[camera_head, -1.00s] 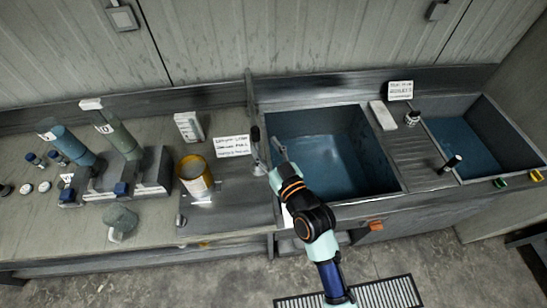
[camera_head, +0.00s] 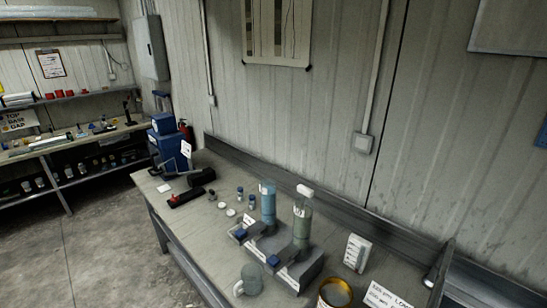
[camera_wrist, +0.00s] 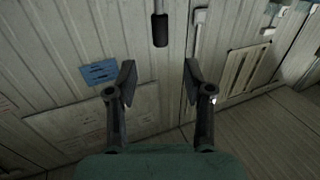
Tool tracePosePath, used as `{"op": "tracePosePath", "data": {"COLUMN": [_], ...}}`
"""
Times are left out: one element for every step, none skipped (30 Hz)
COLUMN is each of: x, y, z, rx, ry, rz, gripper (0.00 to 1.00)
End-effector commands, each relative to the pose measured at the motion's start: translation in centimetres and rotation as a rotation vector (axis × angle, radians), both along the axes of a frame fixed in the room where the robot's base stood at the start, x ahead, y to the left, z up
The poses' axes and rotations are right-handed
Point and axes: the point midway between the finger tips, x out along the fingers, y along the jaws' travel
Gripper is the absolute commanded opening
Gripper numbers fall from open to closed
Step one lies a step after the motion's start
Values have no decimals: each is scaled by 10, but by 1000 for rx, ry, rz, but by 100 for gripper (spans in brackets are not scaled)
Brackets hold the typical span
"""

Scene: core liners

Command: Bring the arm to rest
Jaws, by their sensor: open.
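My gripper (camera_wrist: 158,84) shows in the wrist view with its two fingers spread apart and nothing between them. It faces the corrugated wall, with a blue notice (camera_wrist: 99,72) beyond the left finger and a dark hanging cylinder (camera_wrist: 160,30) above the gap. My arm is not in the head view.
The workbench (camera_head: 200,235) carries a blue cylinder (camera_head: 267,203), a pale green cylinder (camera_head: 302,226), a glass mug (camera_head: 249,280) and a yellow-rimmed can (camera_head: 335,294). Blue boxes (camera_head: 167,145) stand at its far end. A shelf bench (camera_head: 75,140) stands at the left, with bare floor between.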

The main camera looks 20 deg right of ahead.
Motion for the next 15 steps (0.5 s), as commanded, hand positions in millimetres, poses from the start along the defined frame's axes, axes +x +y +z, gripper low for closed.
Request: {"op": "tracePosePath", "data": {"x": [3,9,19,30,43,62,77,92,109,120,129,137,141,144,144], "y": [3,7,15,25,37,58,77,99,129,153,177,208,230,252,277], "z": [3,7,14,21,30,42,53,64,79,89,100,113,122,131,140], "rx": [1,2,7,11,16,27,34,44,57,67,77,89,99,108,121], "ry": [2,6,15,27,41,65,87,113,149,178,206,242,271,296,329], "rz": [10,26,57,90,131,193,246,301,371,422,469,525,563,597,634], "gripper": [52,52,52,52,52,52,52,52,52,52,52,52,52,52,52]}}
